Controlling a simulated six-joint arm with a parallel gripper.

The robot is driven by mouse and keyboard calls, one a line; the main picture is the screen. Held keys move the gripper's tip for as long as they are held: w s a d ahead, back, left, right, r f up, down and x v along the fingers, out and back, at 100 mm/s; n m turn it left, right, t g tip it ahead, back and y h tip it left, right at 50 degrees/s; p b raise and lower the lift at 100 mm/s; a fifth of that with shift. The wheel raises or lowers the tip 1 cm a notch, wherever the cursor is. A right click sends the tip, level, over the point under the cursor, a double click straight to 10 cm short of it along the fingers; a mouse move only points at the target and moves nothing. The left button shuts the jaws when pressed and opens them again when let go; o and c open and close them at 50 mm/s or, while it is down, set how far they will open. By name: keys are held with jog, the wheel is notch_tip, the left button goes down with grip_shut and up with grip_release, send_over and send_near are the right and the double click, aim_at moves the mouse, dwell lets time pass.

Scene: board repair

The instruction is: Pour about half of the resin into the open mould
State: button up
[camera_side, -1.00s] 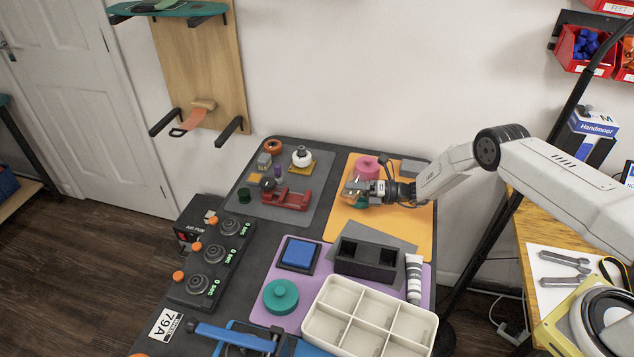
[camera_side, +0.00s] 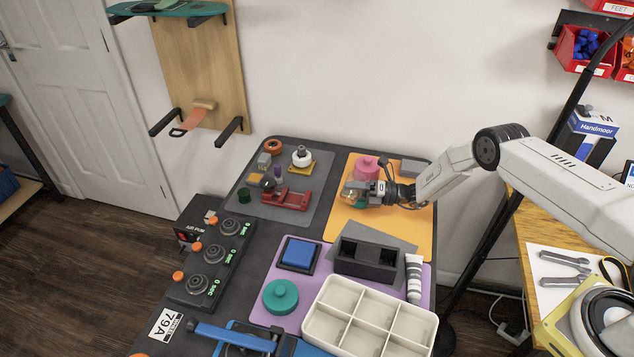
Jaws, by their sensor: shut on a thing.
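My gripper (camera_side: 362,194) reaches in from the right, low over the orange mat (camera_side: 392,235). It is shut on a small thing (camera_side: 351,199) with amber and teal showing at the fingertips. The fingers hide much of it, and I cannot tell its tilt or whether resin is flowing. A pink round piece (camera_side: 367,167) stands just behind the gripper. A dark block with two open recesses (camera_side: 366,261) stands nearer the camera; I cannot tell whether it is the open mould.
A white sectioned tray (camera_side: 369,318), a blue pad (camera_side: 298,254) and a tube (camera_side: 413,278) are at the front. A red vise (camera_side: 287,198) and several small parts lie on the grey mat (camera_side: 311,213). Dial units (camera_side: 208,284) line the left edge.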

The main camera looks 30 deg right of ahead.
jog(key=shift+r+m, duration=0.15)
jog(key=shift+m, duration=0.25)
dwell(0.6)
jog(key=shift+f+n+g, duration=0.25)
jog(key=shift+n+g, duration=0.05)
jog(key=shift+n, duration=0.4)
jog(key=shift+a+r+n+h, duration=0.1)
jog(key=shift+r+n+h, duration=0.3)
jog(key=shift+n, duration=0.5)
jog(key=shift+s+f+n+g, duration=0.1)
jog(key=shift+f+n+g, duration=0.2)
jog(key=shift+f+n, duration=0.1)
jog(key=shift+f+n+h, duration=0.1)
jog(key=shift+n+h, duration=0.2)
jog(key=shift+h, duration=0.1)
